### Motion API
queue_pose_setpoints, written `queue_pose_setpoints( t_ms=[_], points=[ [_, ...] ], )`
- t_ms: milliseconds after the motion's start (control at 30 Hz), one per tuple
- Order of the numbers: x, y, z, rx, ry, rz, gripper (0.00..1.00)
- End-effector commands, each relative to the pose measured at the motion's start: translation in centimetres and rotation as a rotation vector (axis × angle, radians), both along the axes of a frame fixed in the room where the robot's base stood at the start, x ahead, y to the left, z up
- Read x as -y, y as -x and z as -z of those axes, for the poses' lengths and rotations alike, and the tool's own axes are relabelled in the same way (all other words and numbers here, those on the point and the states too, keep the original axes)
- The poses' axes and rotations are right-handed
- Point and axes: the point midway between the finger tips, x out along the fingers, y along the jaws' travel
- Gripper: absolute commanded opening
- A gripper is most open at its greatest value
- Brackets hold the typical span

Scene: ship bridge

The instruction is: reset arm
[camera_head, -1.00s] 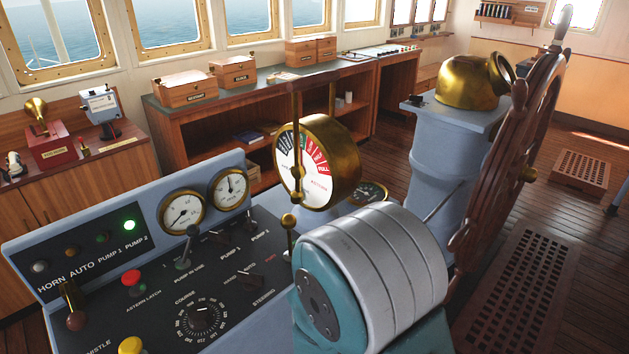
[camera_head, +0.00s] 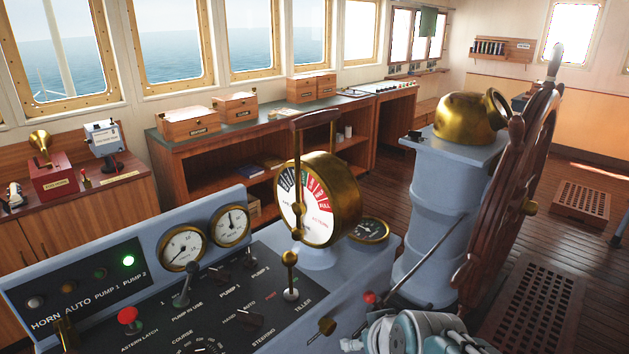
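My arm shows at the bottom right of the head view as teal and silver links, low in front of the console. The fingertips of my gripper cannot be made out, so its opening is not shown. The grey-blue console (camera_head: 225,290) lies in front of me with a brass engine telegraph (camera_head: 318,200), two round gauges, a brass-knobbed tiller lever (camera_head: 290,275) and a red knob (camera_head: 129,317). No object is seen held.
The wooden ship's wheel (camera_head: 505,190) and the blue pedestal (camera_head: 440,220) with a brass binnacle (camera_head: 465,115) stand at the right. A long wooden cabinet (camera_head: 205,160) with boxes runs under the windows. Grated floor panels (camera_head: 530,310) lie at the right.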

Motion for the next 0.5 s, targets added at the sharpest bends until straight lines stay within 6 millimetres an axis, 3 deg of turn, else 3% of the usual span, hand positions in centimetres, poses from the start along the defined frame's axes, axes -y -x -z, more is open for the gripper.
queue_pose_setpoints(
  t_ms=[100,300,500],
  points=[
    [2.7,3.4,-2.1,-0.060,0.010,0.078,0.88],
    [6.0,8.4,-3.8,-0.155,0.045,0.217,0.88],
    [6.9,9.8,-4.0,-0.186,0.055,0.262,0.88]
  ],
)
